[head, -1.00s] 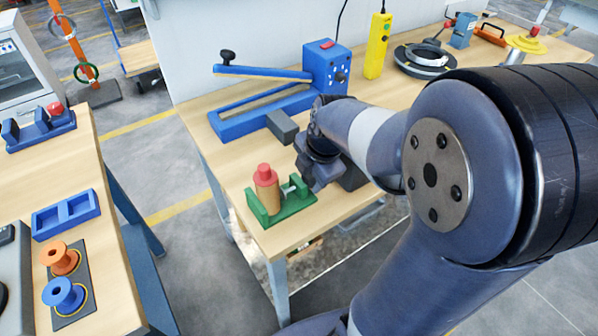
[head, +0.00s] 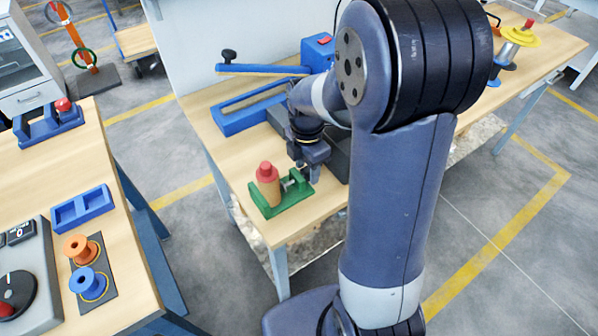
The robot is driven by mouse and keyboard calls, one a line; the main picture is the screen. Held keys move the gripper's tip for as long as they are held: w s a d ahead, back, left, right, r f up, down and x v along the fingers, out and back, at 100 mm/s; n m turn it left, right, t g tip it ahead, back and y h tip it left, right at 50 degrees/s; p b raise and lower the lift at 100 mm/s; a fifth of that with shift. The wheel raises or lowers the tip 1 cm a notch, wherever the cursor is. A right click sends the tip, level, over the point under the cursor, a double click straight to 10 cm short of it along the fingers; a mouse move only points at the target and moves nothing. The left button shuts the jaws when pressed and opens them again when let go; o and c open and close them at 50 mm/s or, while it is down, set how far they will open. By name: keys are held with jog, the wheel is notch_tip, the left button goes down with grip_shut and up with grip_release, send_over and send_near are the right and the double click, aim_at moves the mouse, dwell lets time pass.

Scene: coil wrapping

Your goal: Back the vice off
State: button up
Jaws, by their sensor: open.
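The green vice (head: 285,202) stands at the near left corner of the wooden workbench. A tan cylinder with a red top (head: 267,183) stands upright between its jaws. The vice's grey screw shows at its right end, partly behind my gripper. My gripper (head: 306,176) is open and points down at the right end of the vice, close to the screw. Whether its fingers touch the screw or its handle, I cannot tell.
A blue lever sealer (head: 240,118) sits behind on the bench (head: 219,163). My arm hides the bench's middle. A separate table (head: 119,232) at left holds a blue tray (head: 82,208), an orange spool (head: 81,249) and a blue spool (head: 88,283).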

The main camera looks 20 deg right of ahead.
jog(key=shift+w+r+g+p, duration=0.1)
jog(key=shift+r+g+p, duration=0.25)
jog(key=shift+p, duration=0.75)
jog(key=g+p, duration=0.1)
jog(key=p, duration=0.2)
jog(key=shift+w+a+f+g+h, duration=0.1)
jog(key=shift+w+f+g+h, duration=0.1)
jog(key=shift+g+h, duration=0.2)
jog(key=shift+w+f+g+p, duration=0.1)
jog(key=shift+f+g+p, duration=0.1)
jog(key=shift+g+p, duration=0.25)
jog(key=c, duration=0.6)
jog(key=t+b, duration=0.2)
jog(key=b, duration=0.1)
jog(key=shift+s+f+t+y+b, duration=0.2)
jog(key=shift+s+t+y+b, duration=0.1)
jog(key=shift+s+d+r+t+b, duration=0.1)
jog(key=shift+d+r+t+b, duration=0.15)
jog(key=shift+t+b, duration=0.15)
